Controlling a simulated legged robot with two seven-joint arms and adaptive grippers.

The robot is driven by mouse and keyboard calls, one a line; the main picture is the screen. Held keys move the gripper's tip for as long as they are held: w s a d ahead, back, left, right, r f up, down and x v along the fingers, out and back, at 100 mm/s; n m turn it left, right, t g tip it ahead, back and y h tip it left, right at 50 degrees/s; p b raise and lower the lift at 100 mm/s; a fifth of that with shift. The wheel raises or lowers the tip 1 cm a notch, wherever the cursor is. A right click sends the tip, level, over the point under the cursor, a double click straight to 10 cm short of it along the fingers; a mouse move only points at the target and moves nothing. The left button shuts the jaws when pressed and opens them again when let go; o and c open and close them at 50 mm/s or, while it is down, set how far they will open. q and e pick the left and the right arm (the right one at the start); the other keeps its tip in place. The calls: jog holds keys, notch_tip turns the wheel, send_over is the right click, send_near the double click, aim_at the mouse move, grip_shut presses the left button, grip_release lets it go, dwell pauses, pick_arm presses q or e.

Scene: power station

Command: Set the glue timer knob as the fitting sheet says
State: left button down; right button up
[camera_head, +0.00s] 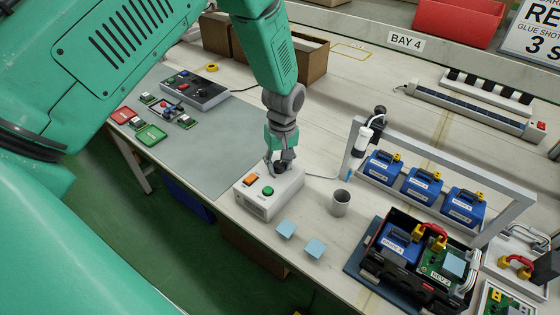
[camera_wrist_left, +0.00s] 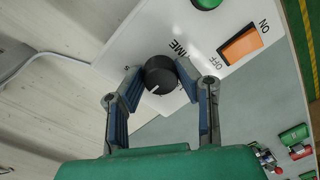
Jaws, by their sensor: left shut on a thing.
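The glue timer is a pale box (camera_head: 258,203) on the bench with a green button, an orange switch and a black knob (camera_wrist_left: 160,74). My left gripper (camera_head: 280,168) is over the end of the box. In the left wrist view my left gripper (camera_wrist_left: 159,84) is shut on the knob, one finger on each side. The knob's white pointer line aims down-left in that view. Most of its scale is hidden by the fingers. A white sheet (camera_head: 533,34) at the top right reads "GLUE SHOT" and "3 S", cut by the frame edge. My right gripper is not in view.
A grey cup (camera_head: 340,203) and light blue pads (camera_head: 286,228) lie near the timer. A glue dispenser (camera_head: 369,133) stands behind the cup. Blue units (camera_head: 421,186) and an open black case (camera_head: 385,270) are at right. A grey mat (camera_head: 205,135) lies left.

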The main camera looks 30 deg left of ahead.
aim_at(282, 163)
pick_arm(q)
jog(key=shift+w+r, duration=0.15)
jog(key=shift+w, duration=0.1)
jog(key=c, duration=1.4)
grip_release()
jog(key=shift+o, duration=1.1)
jog(key=shift+s, duration=0.1)
jog(key=shift+r, duration=0.1)
notch_tip(282, 163, up, 12)
jog(key=shift+w+d+f, duration=0.15)
jog(key=shift+w+f, duration=0.1)
jog(key=shift+w, duration=0.05)
